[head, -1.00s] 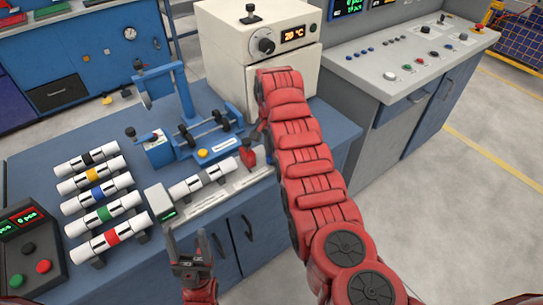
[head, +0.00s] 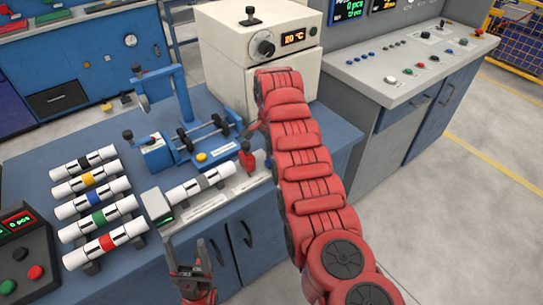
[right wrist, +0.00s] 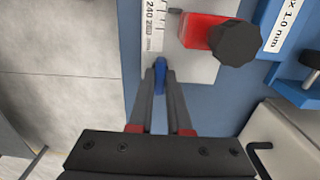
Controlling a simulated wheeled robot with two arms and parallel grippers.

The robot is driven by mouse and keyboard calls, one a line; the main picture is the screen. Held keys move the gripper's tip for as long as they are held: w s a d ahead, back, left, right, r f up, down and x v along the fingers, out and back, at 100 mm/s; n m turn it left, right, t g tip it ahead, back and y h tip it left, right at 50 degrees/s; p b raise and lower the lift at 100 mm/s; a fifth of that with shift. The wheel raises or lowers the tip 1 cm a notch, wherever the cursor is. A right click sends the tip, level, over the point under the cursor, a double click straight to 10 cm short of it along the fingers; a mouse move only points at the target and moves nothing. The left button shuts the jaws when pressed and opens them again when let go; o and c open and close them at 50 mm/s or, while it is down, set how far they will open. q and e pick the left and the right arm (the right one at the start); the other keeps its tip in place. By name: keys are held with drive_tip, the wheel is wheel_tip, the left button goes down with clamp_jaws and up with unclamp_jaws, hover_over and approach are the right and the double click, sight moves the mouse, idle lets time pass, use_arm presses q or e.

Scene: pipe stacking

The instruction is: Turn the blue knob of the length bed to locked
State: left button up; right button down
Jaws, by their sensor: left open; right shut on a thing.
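The length bed (head: 250,182) is the grey rail at the front of the blue bench, with a white, grey-banded pipe (head: 190,190) lying on it. In the right wrist view its end plate (right wrist: 203,70) shows a printed scale and a red slider block (right wrist: 198,30) with a black knob. My right gripper (right wrist: 160,66) is shut on the blue knob (right wrist: 160,76) beside the end of the bed; its exact turn cannot be told. My left gripper (head: 187,248) is open and empty in front of the bench.
Several white pipes with coloured bands, such as the red-banded one (head: 85,253), lie on the left of the bench. A blue fixture with rollers (head: 205,135) stands behind the bed. A beige oven (head: 270,75) stands behind my right arm.

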drive_tip(key=c, duration=0.9)
unclamp_jaws()
drive_tip(key=shift+o, duration=0.2)
wheel_tip(320, 180, up, 8)
drive_tip(key=shift+r, duration=0.25)
wheel_tip(320, 180, up, 9)
drive_tip(key=p, duration=0.7)
drive_tip(key=shift+p, duration=0.4)
drive_tip(key=shift+f, duration=0.1)
